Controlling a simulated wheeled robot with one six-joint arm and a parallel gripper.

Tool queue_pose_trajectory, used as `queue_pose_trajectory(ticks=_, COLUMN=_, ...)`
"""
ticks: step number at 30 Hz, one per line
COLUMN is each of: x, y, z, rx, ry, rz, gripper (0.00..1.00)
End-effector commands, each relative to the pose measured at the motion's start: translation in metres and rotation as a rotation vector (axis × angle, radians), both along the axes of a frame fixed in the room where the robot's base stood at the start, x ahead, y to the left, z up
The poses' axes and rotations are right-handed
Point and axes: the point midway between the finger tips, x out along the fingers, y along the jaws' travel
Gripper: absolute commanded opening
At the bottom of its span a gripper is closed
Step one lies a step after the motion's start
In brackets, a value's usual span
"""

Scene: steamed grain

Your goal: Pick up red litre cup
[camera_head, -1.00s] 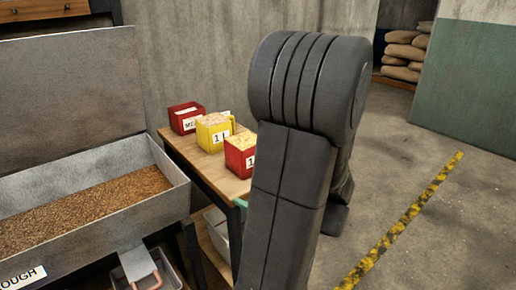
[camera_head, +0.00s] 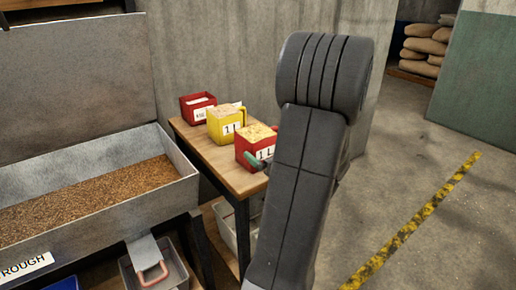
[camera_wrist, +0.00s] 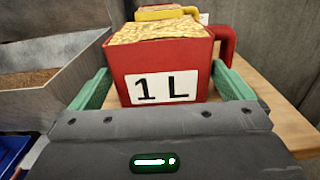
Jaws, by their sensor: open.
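The red litre cup (camera_head: 249,143) stands at the near end of a wooden table, filled with grain and labelled "1 L". In the wrist view, the red litre cup (camera_wrist: 170,60) is centred close ahead, its handle on the right. My gripper (camera_wrist: 163,75) is open, with green fingers on the left and right of the cup's front. The right finger overlaps the lower handle; contact cannot be told. In the head view, a green finger of my gripper (camera_head: 254,160) shows in front of the cup, and my arm hides the rest.
A yellow "1 L" cup (camera_head: 226,122) stands just behind the red one, and another red container (camera_head: 195,108) stands farther back. The wooden table (camera_head: 205,150) is against a grey wall. A metal trough (camera_head: 95,215) of grain is at the left. Open floor lies at the right.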

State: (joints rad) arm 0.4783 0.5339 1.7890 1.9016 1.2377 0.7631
Motion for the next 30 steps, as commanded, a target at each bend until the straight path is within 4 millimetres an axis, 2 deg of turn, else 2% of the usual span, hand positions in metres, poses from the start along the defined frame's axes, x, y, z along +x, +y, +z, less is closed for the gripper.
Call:
queue_pose_trajectory(ticks=9, x=0.035, y=0.025, z=0.000, rx=-0.001, ry=-0.001, rz=0.003, gripper=1.00)
queue_pose_trajectory(ticks=18, x=0.039, y=0.026, z=0.000, rx=-0.001, ry=0.001, rz=0.000, gripper=0.98)
queue_pose_trajectory(ticks=28, x=0.038, y=0.026, z=0.000, rx=-0.001, ry=0.000, rz=0.001, gripper=0.33)
queue_pose_trajectory(ticks=30, x=0.039, y=0.026, z=0.000, rx=-0.001, ry=-0.001, rz=0.001, gripper=0.30)
